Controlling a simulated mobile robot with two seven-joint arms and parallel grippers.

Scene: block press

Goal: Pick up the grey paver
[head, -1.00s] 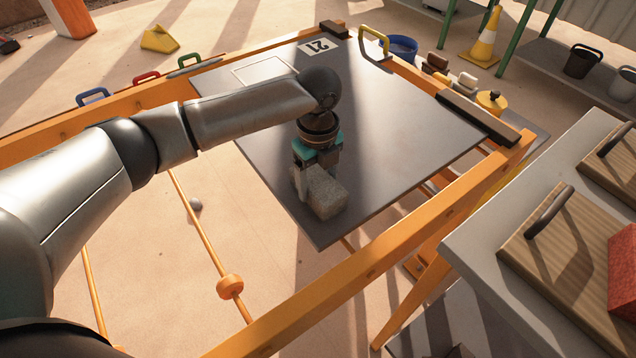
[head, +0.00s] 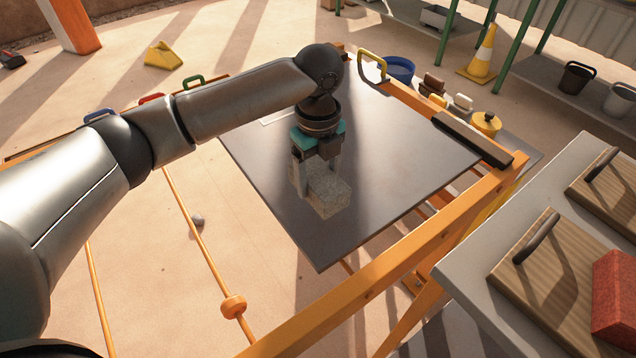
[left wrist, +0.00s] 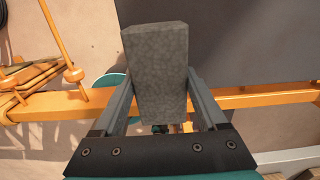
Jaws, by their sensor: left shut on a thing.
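The grey paver (head: 328,195) is a speckled, rough block. It is held between the fingers of my left gripper (head: 316,178), which comes down from above with a teal band at its base. The paver appears raised above the dark plate (head: 400,180), though the size of the gap is hard to judge. In the left wrist view the paver (left wrist: 157,75) stands between the two grey fingers of the left gripper (left wrist: 160,100), one on each side. My right gripper is in neither view.
An orange frame (head: 360,290) runs around the plate. A grey table (head: 480,270) at the right bears wooden boards with handles and a red block (head: 613,300). A blue bucket (head: 399,69) and a yellow cone (head: 483,55) stand behind. Most of the plate is clear.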

